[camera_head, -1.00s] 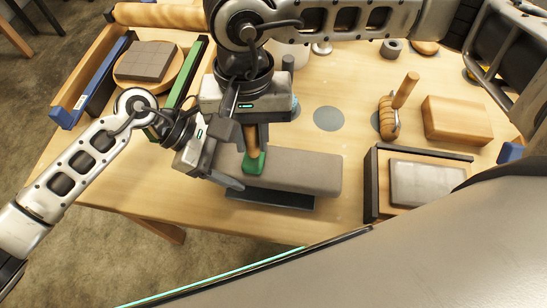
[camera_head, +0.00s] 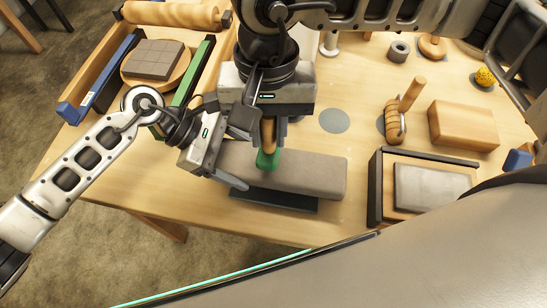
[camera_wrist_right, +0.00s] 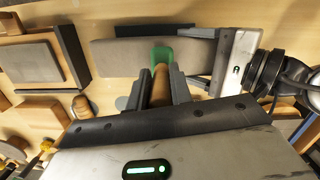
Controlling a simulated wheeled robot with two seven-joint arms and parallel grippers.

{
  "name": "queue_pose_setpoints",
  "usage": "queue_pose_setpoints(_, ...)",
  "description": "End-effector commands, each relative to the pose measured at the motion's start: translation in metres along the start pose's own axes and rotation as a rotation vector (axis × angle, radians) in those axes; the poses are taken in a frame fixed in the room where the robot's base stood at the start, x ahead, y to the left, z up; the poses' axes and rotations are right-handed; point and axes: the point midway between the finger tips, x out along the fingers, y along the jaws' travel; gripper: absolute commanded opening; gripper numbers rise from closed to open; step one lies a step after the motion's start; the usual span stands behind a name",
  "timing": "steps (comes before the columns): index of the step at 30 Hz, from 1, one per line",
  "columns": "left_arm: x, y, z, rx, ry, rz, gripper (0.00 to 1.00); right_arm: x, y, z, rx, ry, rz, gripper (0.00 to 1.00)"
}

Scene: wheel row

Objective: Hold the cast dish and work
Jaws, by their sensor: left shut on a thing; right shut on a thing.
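A long grey block with a smooth top (camera_head: 310,173), which I take to be the cast dish, lies over a dark flat base (camera_head: 275,199) near the table's front edge. My left gripper (camera_head: 238,155) is shut across the block's left end. It also shows in the right wrist view (camera_wrist_right: 195,60). My right gripper (camera_head: 268,125) is shut on the wooden handle of a green-headed tool (camera_head: 267,159). The tool's green head (camera_wrist_right: 162,56) is at the block's top, nearly upright; firm contact cannot be told. My right gripper hides part of the handle.
A framed tray (camera_head: 376,185) with a grey slab (camera_head: 432,188) stands right of the block. Behind it are a wooden block (camera_head: 463,125) and a ribbed wooden tool (camera_head: 394,123). A round board with a grey tile (camera_head: 153,60) is at the left. Table around the grey disc (camera_head: 334,120) is clear.

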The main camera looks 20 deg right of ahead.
Motion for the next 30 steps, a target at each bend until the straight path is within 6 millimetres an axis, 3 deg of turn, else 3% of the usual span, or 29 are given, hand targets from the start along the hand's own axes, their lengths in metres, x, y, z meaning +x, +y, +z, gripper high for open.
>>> queue_pose_setpoints(15, -0.001, 0.001, 0.001, 0.001, -0.003, 0.002, 0.29, -0.047, -0.001, 0.006, -0.001, 0.002, -0.002, 0.00)
queue_pose_setpoints(24, -0.001, 0.001, 0.001, 0.001, -0.003, 0.001, 0.29, -0.050, 0.000, 0.006, 0.000, 0.001, -0.001, 0.00)
queue_pose_setpoints(25, -0.001, 0.001, 0.001, 0.001, -0.003, 0.001, 0.62, -0.050, 0.000, 0.006, 0.000, 0.001, -0.001, 0.00)
queue_pose_setpoints(27, -0.001, 0.001, 0.001, 0.001, -0.003, 0.001, 0.44, -0.050, 0.000, 0.006, 0.000, 0.001, -0.001, 0.00)
queue_pose_setpoints(30, -0.001, 0.001, 0.001, 0.001, -0.003, 0.001, 0.44, -0.050, 0.000, 0.006, 0.000, 0.001, -0.001, 0.00)
